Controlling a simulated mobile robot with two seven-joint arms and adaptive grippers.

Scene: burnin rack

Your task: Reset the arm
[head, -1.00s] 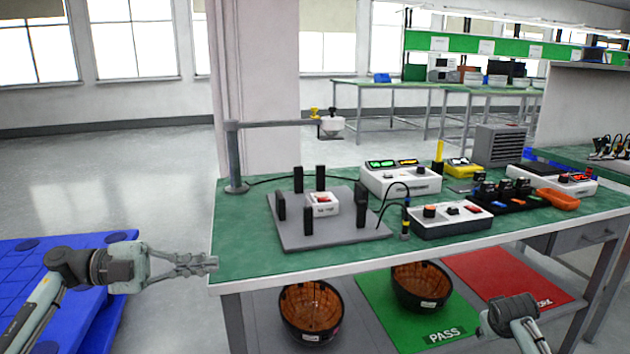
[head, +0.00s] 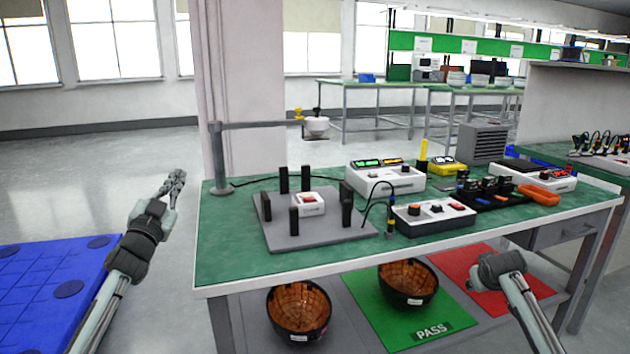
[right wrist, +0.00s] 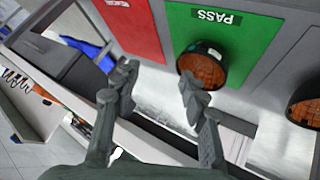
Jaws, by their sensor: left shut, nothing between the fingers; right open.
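My left gripper (head: 176,178) is shut and empty, raised over the floor to the left of the green-topped bench (head: 230,253). My right arm comes in at the lower right of the head view, in front of the bench; its fingers do not show there. In the right wrist view my right gripper (right wrist: 158,90) is open with nothing between its fingers. Behind the fingers are the bench's lower shelf and front edge.
A grey plate with black posts (head: 320,238) and several instruments stand on the bench. Below are two brown-lined baskets (head: 299,309) (head: 408,282), a green PASS mat (head: 369,310) and a red mat (head: 462,267). A blue pallet (head: 40,290) lies at left. The floor between is clear.

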